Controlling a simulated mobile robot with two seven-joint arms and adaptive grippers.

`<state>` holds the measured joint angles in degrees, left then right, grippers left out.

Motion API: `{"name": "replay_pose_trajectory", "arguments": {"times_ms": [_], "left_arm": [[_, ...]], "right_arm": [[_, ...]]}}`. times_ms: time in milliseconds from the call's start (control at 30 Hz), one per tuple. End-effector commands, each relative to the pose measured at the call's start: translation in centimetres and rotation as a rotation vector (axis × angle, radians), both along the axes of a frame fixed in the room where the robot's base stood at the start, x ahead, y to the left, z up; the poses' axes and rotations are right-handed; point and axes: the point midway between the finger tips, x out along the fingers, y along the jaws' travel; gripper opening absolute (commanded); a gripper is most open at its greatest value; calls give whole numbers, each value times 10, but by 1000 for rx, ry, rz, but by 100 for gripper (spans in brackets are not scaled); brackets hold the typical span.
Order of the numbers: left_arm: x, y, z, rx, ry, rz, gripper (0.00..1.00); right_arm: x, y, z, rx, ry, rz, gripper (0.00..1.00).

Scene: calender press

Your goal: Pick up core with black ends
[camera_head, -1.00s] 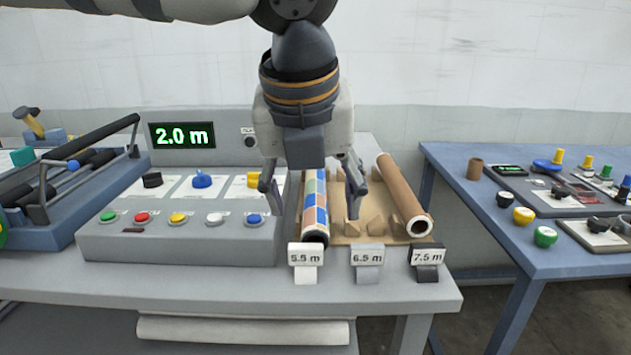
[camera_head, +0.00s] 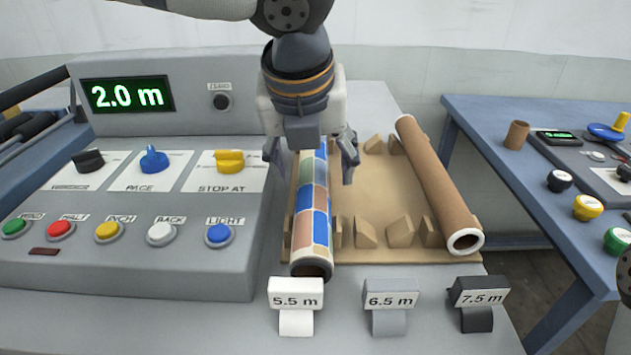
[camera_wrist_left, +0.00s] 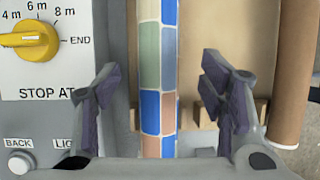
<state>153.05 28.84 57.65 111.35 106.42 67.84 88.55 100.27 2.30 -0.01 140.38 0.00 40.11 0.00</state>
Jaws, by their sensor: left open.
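A long roll covered in blue, green, orange and white tiles (camera_head: 313,215) lies in the left slot of a cardboard rack, behind the 5.5 m tag. A plain brown core (camera_head: 438,185) with a white-rimmed near end lies in the right slot, behind the 7.5 m tag. My left gripper (camera_head: 312,160) is open above the tiled roll, fingers to either side. The left wrist view shows the roll (camera_wrist_left: 159,70) between the open fingers, not gripped. My right gripper is not in view.
The cardboard rack (camera_head: 375,215) has an empty middle slot behind the 6.5 m tag (camera_head: 391,300). The control panel (camera_head: 130,262) with knobs and buttons stands close on the left. A blue table (camera_head: 500,130) with a small brown tube (camera_head: 516,134) is on the right.

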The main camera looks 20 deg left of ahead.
Motion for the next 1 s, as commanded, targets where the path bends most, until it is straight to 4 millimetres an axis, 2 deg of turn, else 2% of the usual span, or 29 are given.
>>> {"name": "replay_pose_trajectory", "arguments": {"times_ms": [33,133,400,633,733,767,1000], "left_arm": [[4,3,-17,0,16,2,64],[10,3,-30,0,13,1,64],[12,3,-29,0,2,0,64],[12,3,-29,1,2,1,12],[12,3,-29,0,2,0,10],[12,3,-29,0,2,0,5],[12,3,-23,0,1,1,5]], "right_arm": [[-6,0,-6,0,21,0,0],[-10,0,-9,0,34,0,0],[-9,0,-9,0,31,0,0],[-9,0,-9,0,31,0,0],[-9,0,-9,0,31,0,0],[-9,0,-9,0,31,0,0],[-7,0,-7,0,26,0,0]]}}
